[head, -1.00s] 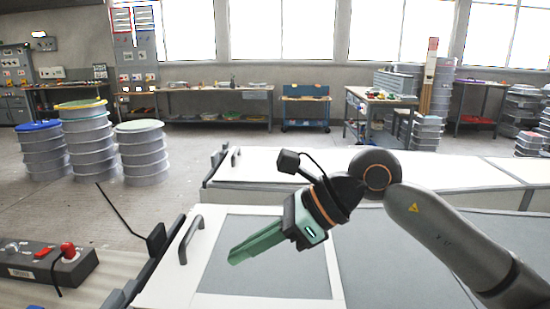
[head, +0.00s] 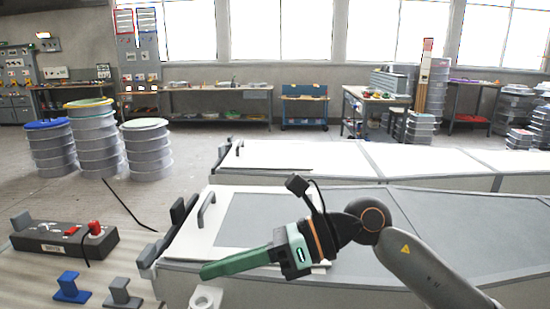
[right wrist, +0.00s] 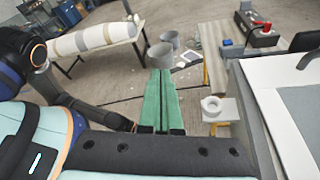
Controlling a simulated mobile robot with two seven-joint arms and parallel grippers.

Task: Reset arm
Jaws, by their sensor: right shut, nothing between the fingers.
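My right gripper (head: 205,271) has green fingers that lie together with nothing between them. In the head view it points left and slightly down, in front of the near mould (head: 265,218) with its white border and grey panel. In the right wrist view the closed fingers (right wrist: 160,75) point away over the floor. My arm behind it runs to the lower right of the head view. I cannot make out my left gripper in either view. A dark arm link of mine with an orange ring shows at the left of the right wrist view.
A control box (head: 65,238) with a red button, a blue bracket (head: 70,288) and a grey bracket (head: 121,293) lie at left. A white ring piece (head: 205,298) stands below the fingers. Grey buckets (right wrist: 160,56) and a table with a roll (right wrist: 95,38) show beyond the fingertips.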

